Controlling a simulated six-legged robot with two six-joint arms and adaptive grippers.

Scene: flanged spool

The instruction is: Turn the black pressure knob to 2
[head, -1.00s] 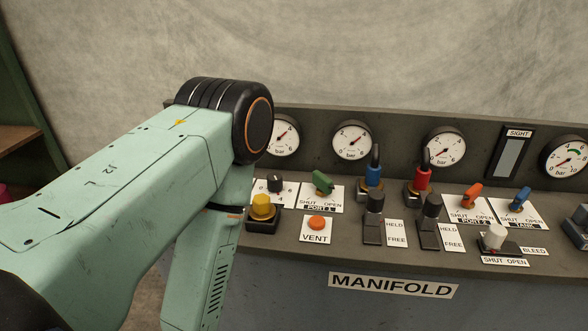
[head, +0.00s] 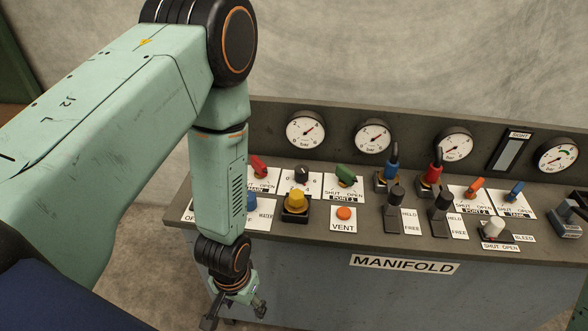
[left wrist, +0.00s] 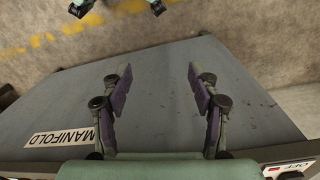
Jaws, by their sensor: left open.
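The black pressure knob (head: 302,174) sits on a white numbered card near the left part of the manifold panel in the head view. Its pointer is too small to read surely. My left gripper (head: 236,314) hangs in front of the panel's front face, below and left of the knob, with its fingers apart and empty. In the left wrist view the open fingers (left wrist: 158,85) stand before the manifold's grey front, and the knob is not seen there. My right gripper is not in the head view.
A yellow knob (head: 295,201) stands right in front of the black knob. A red lever (head: 258,167) and a green lever (head: 346,174) flank it. An orange vent button (head: 344,213) is front right. Gauges (head: 305,131) line the back. My left forearm hides part of the panel's left end.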

